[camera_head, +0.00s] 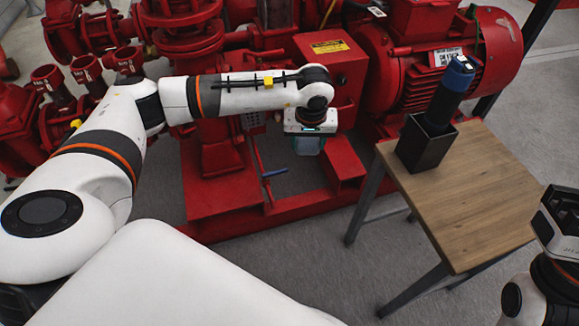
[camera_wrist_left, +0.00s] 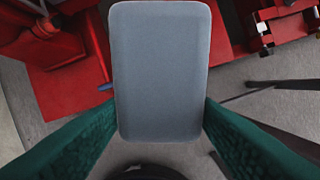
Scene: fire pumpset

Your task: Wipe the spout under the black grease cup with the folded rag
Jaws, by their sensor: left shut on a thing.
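My left gripper (camera_head: 307,146) points down in front of the red pump set, beside the red box with a yellow label. In the left wrist view its two green fingers (camera_wrist_left: 160,125) are shut on the folded rag (camera_wrist_left: 160,70), a flat grey-blue block with rounded corners. The rag also shows below the gripper in the head view (camera_head: 308,147), mostly covered by the wrist. I cannot pick out the black grease cup or its spout with certainty. My right gripper (camera_head: 560,222) is at the right edge, partly cut off; its fingers are not clear.
A wooden table (camera_head: 480,205) stands at right with a black square holder (camera_head: 425,145) and a dark tool with a blue top (camera_head: 450,88) in it. A red motor (camera_head: 440,60) is behind. Red pipes and a small blue-handled lever (camera_head: 275,172) are near my left arm.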

